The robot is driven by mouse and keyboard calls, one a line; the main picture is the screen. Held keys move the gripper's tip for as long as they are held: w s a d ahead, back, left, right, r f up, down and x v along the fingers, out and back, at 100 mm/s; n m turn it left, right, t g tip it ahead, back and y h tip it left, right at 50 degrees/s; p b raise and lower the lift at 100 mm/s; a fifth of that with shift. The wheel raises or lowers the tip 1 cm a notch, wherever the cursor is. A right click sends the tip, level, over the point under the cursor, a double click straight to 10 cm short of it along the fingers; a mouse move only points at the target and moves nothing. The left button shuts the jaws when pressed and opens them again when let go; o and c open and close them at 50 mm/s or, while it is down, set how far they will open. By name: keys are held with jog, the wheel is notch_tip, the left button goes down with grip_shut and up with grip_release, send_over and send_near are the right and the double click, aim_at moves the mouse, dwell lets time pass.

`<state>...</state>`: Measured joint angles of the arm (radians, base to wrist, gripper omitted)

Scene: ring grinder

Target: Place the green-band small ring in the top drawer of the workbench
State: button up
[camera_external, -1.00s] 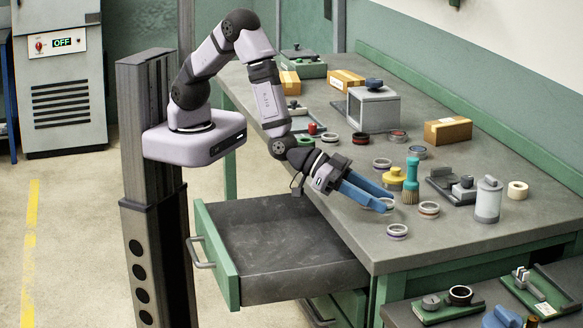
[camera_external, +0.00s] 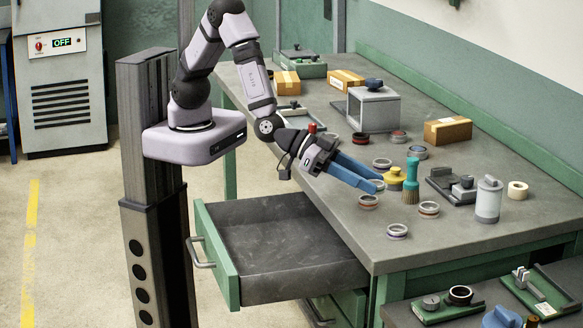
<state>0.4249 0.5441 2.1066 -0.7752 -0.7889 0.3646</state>
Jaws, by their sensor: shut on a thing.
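My gripper (camera_external: 374,186) has long blue fingers, which are shut on a small ring (camera_external: 378,184) at their tips, above the bench top. The ring is mostly hidden by the fingers, and I cannot tell its band colour, so I cannot confirm it is the green-band one. The top drawer (camera_external: 218,262) of the workbench (camera_external: 470,235) is pulled open, with a green front and a grey, empty-looking inside. It lies to the left of and below my gripper.
Other rings stand close by: a reddish-banded one (camera_external: 368,202) just below the fingertips, a purplish one (camera_external: 397,231) and an orange-banded one (camera_external: 428,209).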

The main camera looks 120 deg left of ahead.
jog(key=s+d+f+n+y+p, duration=0.1)
jog(key=s+d+f+p, duration=0.2)
jog(key=s+d+f, duration=0.3)
jog(key=n+g+y+p, duration=0.2)
jog(key=n+g+y, duration=0.1)
jog(key=n+y, duration=0.25)
send_over(249, 238)
notch_tip(249, 238, down, 6)
jog(key=shift+r, duration=0.1)
notch_tip(249, 238, down, 4)
jog(key=b, duration=0.3)
jog(key=shift+r, duration=0.15)
jog(key=shift+f+b, duration=0.5)
jog(key=shift+f, duration=0.05)
